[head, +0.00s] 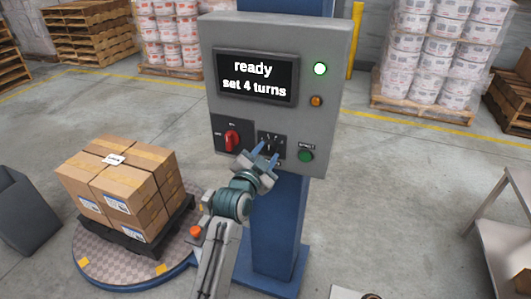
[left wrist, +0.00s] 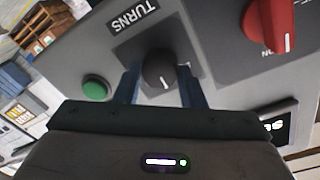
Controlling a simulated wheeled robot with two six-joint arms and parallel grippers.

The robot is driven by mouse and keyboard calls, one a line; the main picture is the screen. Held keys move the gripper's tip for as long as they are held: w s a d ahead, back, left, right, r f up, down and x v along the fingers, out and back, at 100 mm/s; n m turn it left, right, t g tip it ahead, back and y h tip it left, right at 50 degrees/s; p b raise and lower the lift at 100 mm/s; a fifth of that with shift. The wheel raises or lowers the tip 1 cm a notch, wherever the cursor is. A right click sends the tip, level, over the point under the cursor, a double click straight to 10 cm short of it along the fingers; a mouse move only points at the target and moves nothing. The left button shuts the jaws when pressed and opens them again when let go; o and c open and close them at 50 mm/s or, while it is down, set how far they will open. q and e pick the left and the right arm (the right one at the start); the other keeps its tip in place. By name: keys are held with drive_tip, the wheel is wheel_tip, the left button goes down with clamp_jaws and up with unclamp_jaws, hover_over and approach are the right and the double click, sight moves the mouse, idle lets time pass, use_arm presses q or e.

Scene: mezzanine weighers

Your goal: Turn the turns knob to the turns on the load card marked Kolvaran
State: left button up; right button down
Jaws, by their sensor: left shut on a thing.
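The control box (head: 228,35) has a screen (head: 256,76) reading "ready set 4 turns". The dark turns knob (left wrist: 158,66) sits on a dark plate labelled TURNS in the left wrist view; its white mark points toward the bottom of that picture. My left gripper (head: 264,155) is at the knob, shut on it, with one blue finger on each side (left wrist: 159,82). In the head view the gripper hides most of the knob. A small white paper (head: 114,160) lies on the cartons; its writing is too small to read. My right gripper is not in view.
Beside the turns plate are a red switch (head: 232,140) and a green button (head: 306,155). Cartons (head: 120,185) stand on a black pallet on the round turntable (head: 95,262). A metal table (head: 505,232) stands right.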

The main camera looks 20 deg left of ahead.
use_arm(q)
drive_tip(key=m+p, duration=0.1)
drive_tip(key=m, duration=0.5)
drive_tip(key=shift+r+p, duration=0.15)
drive_tip(key=shift+p, duration=0.15)
drive_tip(key=m+p, duration=0.1)
drive_tip(key=m, duration=0.4)
drive_tip(key=shift+m+y, duration=0.3)
drive_tip(key=o, duration=1)
drive_tip(key=shift+s, duration=0.1)
drive_tip(key=shift+s, duration=0.3)
drive_tip(key=s+b, duration=0.3)
drive_tip(key=s, duration=0.7)
drive_tip(key=shift+a+r, duration=0.15)
drive_tip(key=shift+r, duration=0.1)
